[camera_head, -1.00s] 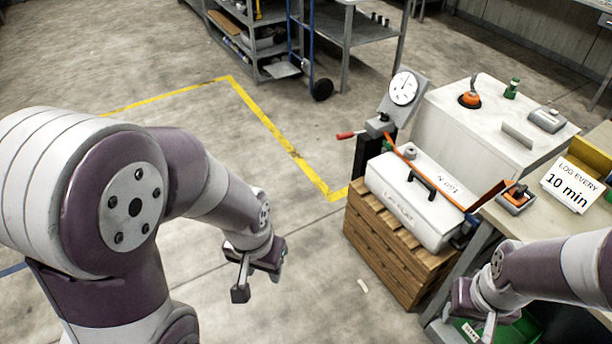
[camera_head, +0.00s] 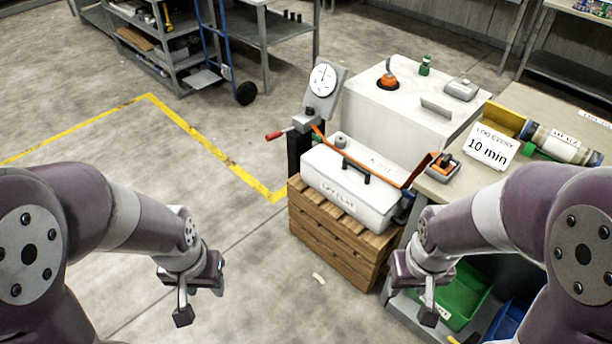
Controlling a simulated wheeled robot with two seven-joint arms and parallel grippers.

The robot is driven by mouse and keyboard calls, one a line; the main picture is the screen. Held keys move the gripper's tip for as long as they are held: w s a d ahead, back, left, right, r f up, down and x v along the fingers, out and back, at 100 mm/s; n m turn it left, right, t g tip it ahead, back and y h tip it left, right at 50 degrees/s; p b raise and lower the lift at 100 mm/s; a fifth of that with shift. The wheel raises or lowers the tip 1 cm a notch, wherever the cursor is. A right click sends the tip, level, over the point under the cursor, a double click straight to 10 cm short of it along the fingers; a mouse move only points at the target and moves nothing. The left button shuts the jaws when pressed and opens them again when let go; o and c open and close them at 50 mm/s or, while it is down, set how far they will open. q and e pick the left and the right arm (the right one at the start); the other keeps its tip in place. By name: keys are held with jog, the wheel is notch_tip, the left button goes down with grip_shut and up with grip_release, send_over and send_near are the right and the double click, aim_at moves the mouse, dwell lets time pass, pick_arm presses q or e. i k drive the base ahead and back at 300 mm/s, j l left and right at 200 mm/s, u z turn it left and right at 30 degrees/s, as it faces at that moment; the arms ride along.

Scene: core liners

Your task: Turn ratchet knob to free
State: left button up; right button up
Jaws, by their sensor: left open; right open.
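A grey device with a dark knob and orange part (camera_head: 443,166) sits at the left edge of the bench; it may be the ratchet knob, but its marking is too small to read. An orange strap (camera_head: 385,176) crosses the white lidded box (camera_head: 341,187), which has a dark handle and a small grey knob (camera_head: 340,141) on top. My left gripper (camera_head: 200,295) is open and empty, over the floor left of the crate. My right gripper (camera_head: 415,292) is open and empty, in front of the bench, below the grey device in the picture.
The box rests on a wooden crate (camera_head: 325,239). Behind it stand a dial gauge (camera_head: 323,77), a red-handled lever (camera_head: 275,135) and a white cabinet (camera_head: 395,118). The bench (camera_head: 440,188) holds a "10 min" sign (camera_head: 487,149). A green bin (camera_head: 462,298) is below. Floor at left is clear.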

aim_at(309, 111)
jog(key=i+j, duration=0.3)
jog(key=i, duration=0.2)
jog(key=i+j, duration=0.25)
jog(key=i, duration=0.3)
jog(key=i+j, duration=0.3)
jog(key=i, duration=0.2)
jog(key=i+j, duration=0.25)
jog(key=i, duration=0.25)
jog(key=i+j+z, duration=0.2)
jog(key=z, duration=0.15)
jog(key=i+j+z, duration=0.55)
jog(key=z, duration=0.15)
jog(key=i+j+z, duration=0.15)
jog(key=j+z, duration=0.2)
jog(key=i+j+z, duration=0.15)
jog(key=j+z, duration=0.2)
jog(key=j, duration=0.2)
jog(key=j+z, duration=0.35)
jog(key=z, duration=1)
jog(key=j, duration=0.1)
